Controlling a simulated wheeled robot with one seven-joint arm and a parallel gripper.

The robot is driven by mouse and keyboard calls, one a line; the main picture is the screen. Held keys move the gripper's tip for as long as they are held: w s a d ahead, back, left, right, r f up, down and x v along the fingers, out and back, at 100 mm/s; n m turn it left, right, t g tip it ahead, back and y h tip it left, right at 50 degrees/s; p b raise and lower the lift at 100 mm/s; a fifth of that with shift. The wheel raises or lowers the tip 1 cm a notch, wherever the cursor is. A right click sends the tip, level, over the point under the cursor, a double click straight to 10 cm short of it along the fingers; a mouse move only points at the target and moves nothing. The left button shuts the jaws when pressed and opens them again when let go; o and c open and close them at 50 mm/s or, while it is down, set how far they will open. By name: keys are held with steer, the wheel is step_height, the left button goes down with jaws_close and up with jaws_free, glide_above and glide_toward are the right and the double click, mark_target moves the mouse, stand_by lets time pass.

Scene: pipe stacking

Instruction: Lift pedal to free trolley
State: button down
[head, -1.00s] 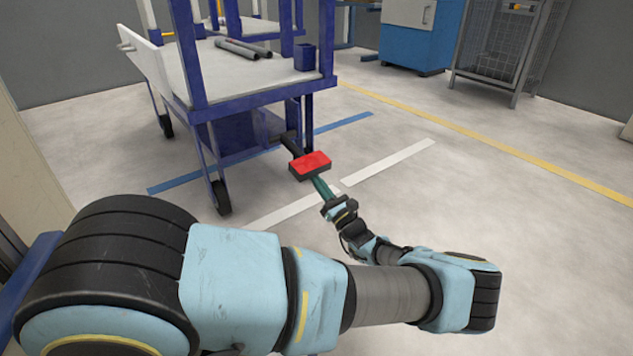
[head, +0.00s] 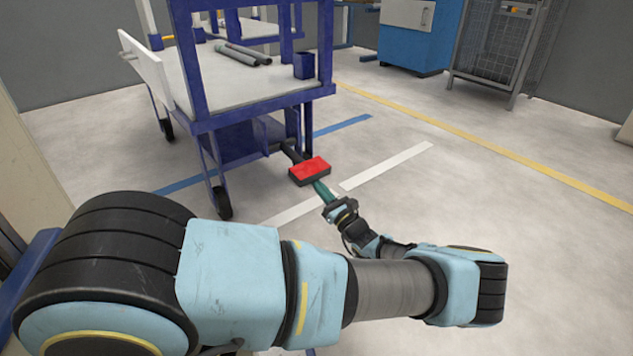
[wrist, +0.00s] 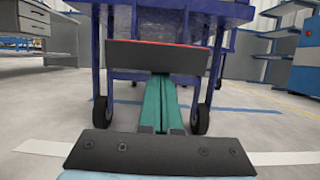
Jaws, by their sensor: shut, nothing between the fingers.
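The trolley (head: 262,117) is a blue frame with pale shelves and black wheels; it also shows in the wrist view (wrist: 96,45). Its pedal (head: 310,168) has a red top and black edges, on a dark lever sticking out low from the near side. My gripper (head: 322,191) is low in front of the pedal, its green fingers shut together and empty. In the wrist view the fingers (wrist: 160,103) run forward beneath the pedal's dark front edge (wrist: 157,57). Their tips are hidden by the pedal, so I cannot tell whether they touch it.
Grey pipes (head: 243,53) and a small blue bin (head: 304,65) sit on the trolley's shelf. A blue cabinet (head: 408,38) and a wire cage (head: 495,45) stand at the back. The floor to the right is clear, with painted lines.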

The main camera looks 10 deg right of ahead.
mark_target(320, 161)
steer(key=r+g+p, duration=0.1)
steer(key=r+p, duration=0.2)
steer(key=p, duration=0.2)
steer(key=r+g+h+p, duration=0.1)
steer(key=r+g+p, duration=0.1)
steer(key=p, duration=0.4)
steer(key=r+g+p, duration=0.1)
steer(key=r+p, duration=0.3)
steer(key=p, duration=0.1)
steer(key=shift+s+d+r+g+h, duration=0.1)
steer(key=shift+s+g+h, duration=0.1)
steer(key=shift+g+h, duration=0.2)
steer(key=r+p, duration=0.1)
steer(key=p, duration=0.1)
steer(key=r+g+h+p, duration=0.1)
steer(key=p, duration=0.2)
steer(key=shift+w+r+g, duration=0.25)
steer(key=shift+w+g, duration=0.05)
steer(key=shift+w+a+r+p, duration=0.3)
steer(key=shift+w+r+p, duration=0.15)
steer(key=shift+r+p, duration=0.45)
steer(key=shift+w, duration=0.1)
step_height(320, 161, down, 5)
steer(key=s+d+b, duration=0.1)
steer(key=s+b, duration=0.1)
steer(key=b, duration=0.1)
steer(key=r+p+v, duration=0.1)
steer(key=p+v, duration=0.1)
steer(key=v, duration=0.8)
steer(key=shift+r, duration=0.4)
